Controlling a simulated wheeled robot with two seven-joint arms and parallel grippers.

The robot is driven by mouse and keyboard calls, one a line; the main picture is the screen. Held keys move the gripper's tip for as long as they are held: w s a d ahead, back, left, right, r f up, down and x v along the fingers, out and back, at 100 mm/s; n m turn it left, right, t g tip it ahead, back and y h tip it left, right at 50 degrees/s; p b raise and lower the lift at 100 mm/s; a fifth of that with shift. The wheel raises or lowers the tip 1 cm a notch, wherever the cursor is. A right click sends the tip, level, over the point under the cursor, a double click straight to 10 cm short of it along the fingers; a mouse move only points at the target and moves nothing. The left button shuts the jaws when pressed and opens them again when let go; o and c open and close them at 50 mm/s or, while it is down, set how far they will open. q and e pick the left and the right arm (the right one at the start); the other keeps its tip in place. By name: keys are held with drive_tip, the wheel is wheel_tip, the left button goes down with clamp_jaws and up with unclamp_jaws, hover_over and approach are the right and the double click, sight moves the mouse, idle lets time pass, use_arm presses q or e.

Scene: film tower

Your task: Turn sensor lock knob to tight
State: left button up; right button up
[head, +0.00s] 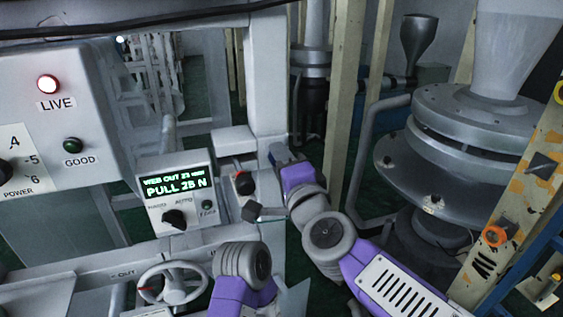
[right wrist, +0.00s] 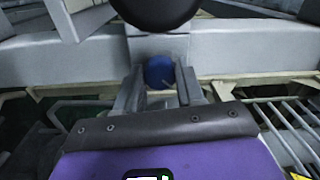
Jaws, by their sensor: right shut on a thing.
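A round blue knob (right wrist: 158,71) sits between the two grey fingers of my right gripper (right wrist: 160,84) in the right wrist view. The fingers are shut on it from both sides. A small pointer-like mark shows on its face, but I cannot read its setting. In the head view my right gripper (head: 278,155) is at the machine's upright post, and the gripped knob is mostly hidden there. My left gripper is not clearly in view; only a purple and grey arm part shows at the bottom.
A white handwheel (head: 172,285) is below. A large grey round machine (head: 440,165) stands at right. A dark round part (right wrist: 158,10) overhangs the blue knob.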

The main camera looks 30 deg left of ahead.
drive_tip(key=o, duration=1)
drive_tip(key=shift+o, duration=0.2)
drive_tip(key=b+v, duration=0.1)
drive_tip(key=v, duration=0.6)
drive_tip(key=shift+s+d, duration=0.2)
drive_tip(key=shift+d, duration=0.05)
